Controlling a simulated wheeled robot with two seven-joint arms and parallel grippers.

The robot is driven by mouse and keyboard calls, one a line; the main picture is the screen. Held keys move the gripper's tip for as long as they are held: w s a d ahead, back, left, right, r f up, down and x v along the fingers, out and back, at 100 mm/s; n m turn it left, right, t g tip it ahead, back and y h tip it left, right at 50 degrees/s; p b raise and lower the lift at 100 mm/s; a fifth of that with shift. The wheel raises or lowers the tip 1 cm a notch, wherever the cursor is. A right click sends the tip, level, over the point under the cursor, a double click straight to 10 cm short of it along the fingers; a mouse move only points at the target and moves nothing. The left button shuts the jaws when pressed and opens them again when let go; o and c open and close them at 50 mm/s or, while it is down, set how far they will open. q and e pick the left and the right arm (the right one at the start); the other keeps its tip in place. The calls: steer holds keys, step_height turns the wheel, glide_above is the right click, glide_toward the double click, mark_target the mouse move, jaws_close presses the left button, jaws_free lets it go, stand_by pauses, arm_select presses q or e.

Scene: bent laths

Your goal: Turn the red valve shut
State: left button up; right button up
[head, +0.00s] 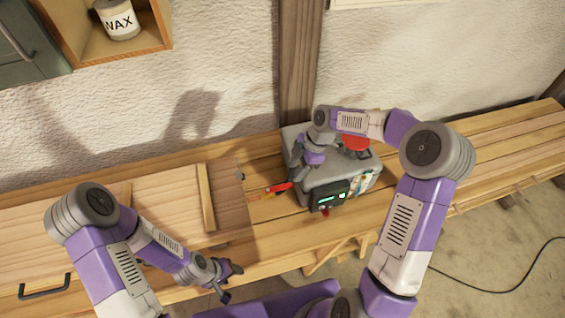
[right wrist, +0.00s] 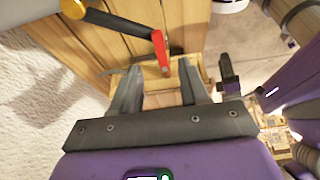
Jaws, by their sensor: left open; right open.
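A red valve lever (head: 278,187) shows at the left side of a grey box-shaped machine (head: 335,198) on the bench. In the right wrist view a red handle (right wrist: 159,48) sits ahead of and between the fingers, its end close to the fingertips. My right gripper (head: 295,174) is open beside the machine's left side, near the red lever; its two fingers (right wrist: 161,72) show apart in the right wrist view, and I cannot tell whether they touch the handle. My left gripper (head: 233,283) is open and empty over the bench's front edge, well away from the lever.
A red round part (head: 355,143) sits on the machine's top, partly behind my right arm. A wooden board (head: 207,196) lies left of the lever. The bench (head: 480,160) is clear on the right. A black cable (head: 500,290) lies on the floor.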

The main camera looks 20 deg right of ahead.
mark_target(285, 186)
steer(key=x, duration=0.7)
steer(key=shift+a+f, duration=0.15)
jaws_close()
